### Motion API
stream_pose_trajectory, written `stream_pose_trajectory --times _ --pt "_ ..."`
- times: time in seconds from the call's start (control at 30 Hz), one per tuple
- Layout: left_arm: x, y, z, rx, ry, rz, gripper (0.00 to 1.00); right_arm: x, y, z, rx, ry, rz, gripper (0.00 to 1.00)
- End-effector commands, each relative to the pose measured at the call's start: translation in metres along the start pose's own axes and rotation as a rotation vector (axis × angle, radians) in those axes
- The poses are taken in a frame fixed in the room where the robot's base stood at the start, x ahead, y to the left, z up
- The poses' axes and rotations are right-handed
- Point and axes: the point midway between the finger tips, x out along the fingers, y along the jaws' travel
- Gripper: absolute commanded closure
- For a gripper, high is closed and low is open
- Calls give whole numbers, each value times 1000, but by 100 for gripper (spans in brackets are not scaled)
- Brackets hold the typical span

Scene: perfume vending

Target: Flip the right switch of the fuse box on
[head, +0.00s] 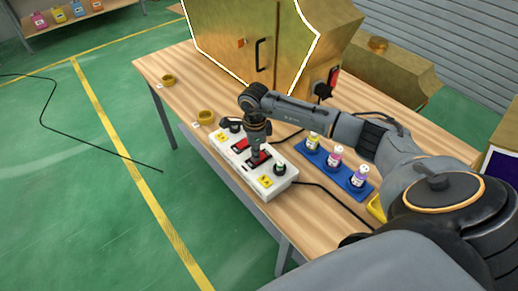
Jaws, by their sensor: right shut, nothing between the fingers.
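The fuse box (284,189) is a long white box on the wooden table, with two red rocker switches on top. The left switch (240,146) shows beside my gripper. The right switch (264,156) is partly hidden by my gripper. My right gripper (256,153) is shut and empty, pointing down over the right switch. I cannot tell whether the fingertips touch it, or which way the switch is tipped. My left gripper is not in view.
Black knobs and yellow labels sit at both ends of the fuse box. A blue tray (318,160) with three small bottles stands to its right. A large golden cabinet (225,35) stands behind. Cables lie on the table (180,90), whose left part is mostly clear.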

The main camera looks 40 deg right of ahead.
Motion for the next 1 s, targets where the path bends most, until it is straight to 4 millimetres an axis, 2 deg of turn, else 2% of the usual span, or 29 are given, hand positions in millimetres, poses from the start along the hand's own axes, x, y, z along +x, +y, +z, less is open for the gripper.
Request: stream_pose_trajectory --times 0.27,1.0 --pt "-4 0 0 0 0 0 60 -6 0 0 1 1 0 100" --pt "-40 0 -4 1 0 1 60 -65 0 0 0 0 0 100"
